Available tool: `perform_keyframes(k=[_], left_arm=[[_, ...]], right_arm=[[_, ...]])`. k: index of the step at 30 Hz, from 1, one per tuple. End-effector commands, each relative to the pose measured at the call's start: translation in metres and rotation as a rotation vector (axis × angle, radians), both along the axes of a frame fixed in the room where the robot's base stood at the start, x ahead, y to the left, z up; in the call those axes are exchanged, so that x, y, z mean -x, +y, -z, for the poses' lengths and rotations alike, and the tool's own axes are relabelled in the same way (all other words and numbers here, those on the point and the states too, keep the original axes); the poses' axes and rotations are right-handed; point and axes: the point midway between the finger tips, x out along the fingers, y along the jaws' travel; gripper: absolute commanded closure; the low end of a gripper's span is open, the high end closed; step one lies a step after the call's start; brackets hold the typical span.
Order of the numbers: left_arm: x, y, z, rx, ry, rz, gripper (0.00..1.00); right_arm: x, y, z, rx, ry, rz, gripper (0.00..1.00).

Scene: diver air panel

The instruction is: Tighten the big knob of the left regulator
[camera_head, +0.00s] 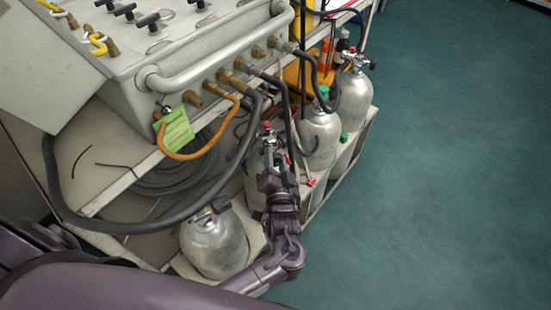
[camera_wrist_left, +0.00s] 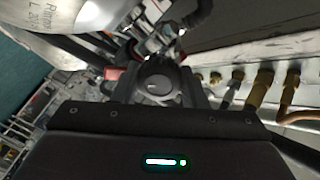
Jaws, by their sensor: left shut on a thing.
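The big knob (camera_wrist_left: 157,86) is round and black and shows face-on in the left wrist view, with the regulator body mostly hidden behind it. My left gripper (camera_head: 270,170) is at the top of a cylinder below the panel box's front, and its jaws are shut on the knob. In the left wrist view the knob sits in the middle, just past the dark gripper housing. In the head view my wrist hides most of the knob and part of the cylinder below it. My right gripper is in neither view.
The panel box (camera_head: 120,70) with its brass fittings and hoses stands close at the upper left. A silver cylinder (camera_head: 213,245) stands left of my wrist; others (camera_head: 319,138) stand to the right. A black hose (camera_head: 185,216) runs beside my arm. Green floor (camera_head: 450,170) is clear at right.

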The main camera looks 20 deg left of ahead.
Motion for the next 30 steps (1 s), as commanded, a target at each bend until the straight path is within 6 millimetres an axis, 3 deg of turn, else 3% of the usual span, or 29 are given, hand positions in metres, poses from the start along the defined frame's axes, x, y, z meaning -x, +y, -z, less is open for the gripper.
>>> perform_keyframes(k=[6, 18, 30], left_arm=[[0.000, -0.001, -0.005, -0.090, 0.060, 0.000, 0.84], [-0.001, -0.001, -0.003, -0.343, 0.211, 0.001, 0.84], [0.000, -0.001, 0.001, -0.490, 0.301, 0.000, 0.84]], right_arm=[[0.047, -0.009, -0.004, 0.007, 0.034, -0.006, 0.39], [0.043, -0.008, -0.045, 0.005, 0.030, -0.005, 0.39], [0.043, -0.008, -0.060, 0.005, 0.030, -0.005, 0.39]])
